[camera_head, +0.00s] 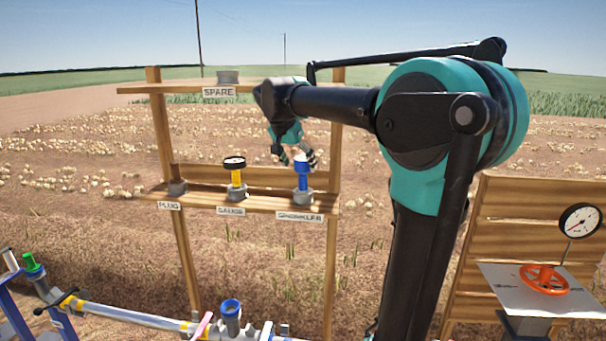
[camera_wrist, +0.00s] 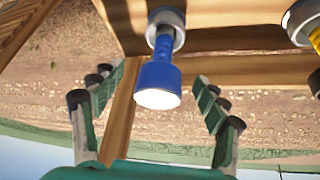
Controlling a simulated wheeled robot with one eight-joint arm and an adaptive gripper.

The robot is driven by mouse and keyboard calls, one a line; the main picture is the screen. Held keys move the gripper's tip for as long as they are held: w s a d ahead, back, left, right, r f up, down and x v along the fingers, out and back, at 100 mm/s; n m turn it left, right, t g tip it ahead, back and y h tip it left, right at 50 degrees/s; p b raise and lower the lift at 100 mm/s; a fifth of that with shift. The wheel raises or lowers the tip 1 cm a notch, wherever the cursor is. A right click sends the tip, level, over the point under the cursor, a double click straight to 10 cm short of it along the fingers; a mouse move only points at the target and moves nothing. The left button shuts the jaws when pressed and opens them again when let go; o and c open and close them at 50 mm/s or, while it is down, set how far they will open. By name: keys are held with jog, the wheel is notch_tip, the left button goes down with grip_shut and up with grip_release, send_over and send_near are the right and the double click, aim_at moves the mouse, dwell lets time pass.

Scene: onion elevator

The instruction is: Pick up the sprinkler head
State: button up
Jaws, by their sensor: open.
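The sprinkler head (camera_head: 302,180) is blue with a pale top and stands upright in a grey holder at the right end of the lower shelf, above the SPRINKLER label (camera_head: 300,217). My gripper (camera_head: 294,157) is just above and beside its top in the head view. In the wrist view the sprinkler head (camera_wrist: 158,75) shows between the spread fingers of my gripper (camera_wrist: 158,92), with a visible gap on each side. The fingers are open and empty. That view appears upside down, with sky at the bottom.
An upper SPARE shelf (camera_head: 145,88) is above. A pipe (camera_head: 140,316) runs below at the front. A panel with an orange handwheel (camera_head: 544,280) stands at right.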

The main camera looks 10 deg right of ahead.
aim_at(302, 171)
jog(key=x, duration=0.5)
jog(key=shift+w+a, duration=0.1)
jog(key=shift+r, duration=0.1)
jog(key=shift+c, duration=0.5)
jog(key=c, duration=1.4)
